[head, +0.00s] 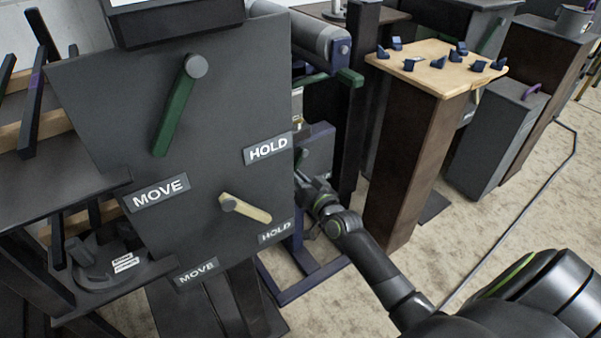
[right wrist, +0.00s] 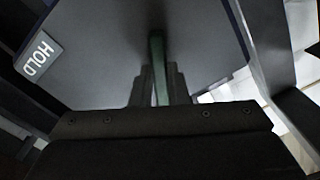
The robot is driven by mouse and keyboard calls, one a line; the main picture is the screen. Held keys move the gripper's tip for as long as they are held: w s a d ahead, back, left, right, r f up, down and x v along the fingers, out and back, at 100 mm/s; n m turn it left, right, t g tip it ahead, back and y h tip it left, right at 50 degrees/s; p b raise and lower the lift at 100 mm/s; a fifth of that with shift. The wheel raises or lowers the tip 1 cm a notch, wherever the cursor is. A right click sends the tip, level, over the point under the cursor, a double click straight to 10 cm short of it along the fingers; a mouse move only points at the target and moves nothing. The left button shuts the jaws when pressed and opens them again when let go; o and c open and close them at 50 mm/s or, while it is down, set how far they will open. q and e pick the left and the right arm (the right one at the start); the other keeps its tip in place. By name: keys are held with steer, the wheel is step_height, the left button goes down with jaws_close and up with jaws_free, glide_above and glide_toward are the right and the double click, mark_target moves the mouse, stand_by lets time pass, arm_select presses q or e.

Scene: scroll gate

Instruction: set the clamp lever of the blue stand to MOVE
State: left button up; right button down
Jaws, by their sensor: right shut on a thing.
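The blue stand (head: 298,285) is behind a large dark panel in the head view, which hides much of it. My right gripper (head: 303,181) reaches up to the stand's grey plate (head: 318,150). In the right wrist view this plate (right wrist: 95,75) carries a HOLD label (right wrist: 38,54) at its left; no MOVE label shows there. The green clamp lever (right wrist: 157,58) stands upright in that picture, between the fingers of my right gripper (right wrist: 160,88), which is shut on it. The head view does not show this lever clearly. My left gripper is out of view.
The near dark panel (head: 100,95) has its own green lever (head: 176,110) towards MOVE and a cream lever (head: 246,208) towards HOLD. A brown pedestal (head: 400,170) with a wooden top and small blue pieces stands right of my forearm. A cable lies on the floor.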

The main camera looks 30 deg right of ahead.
steer(key=shift+a+r+m, duration=0.2)
steer(key=shift+r+m, duration=0.05)
steer(key=shift+m, duration=0.15)
steer(key=c, duration=1.4)
jaws_free()
steer(key=shift+f, duration=0.1)
steer(key=s+d, duration=0.1)
steer(key=s, duration=1.6)
steer(key=shift+s+d+b, duration=0.15)
steer(key=shift+s+b, duration=0.05)
steer(key=shift+b, duration=0.1)
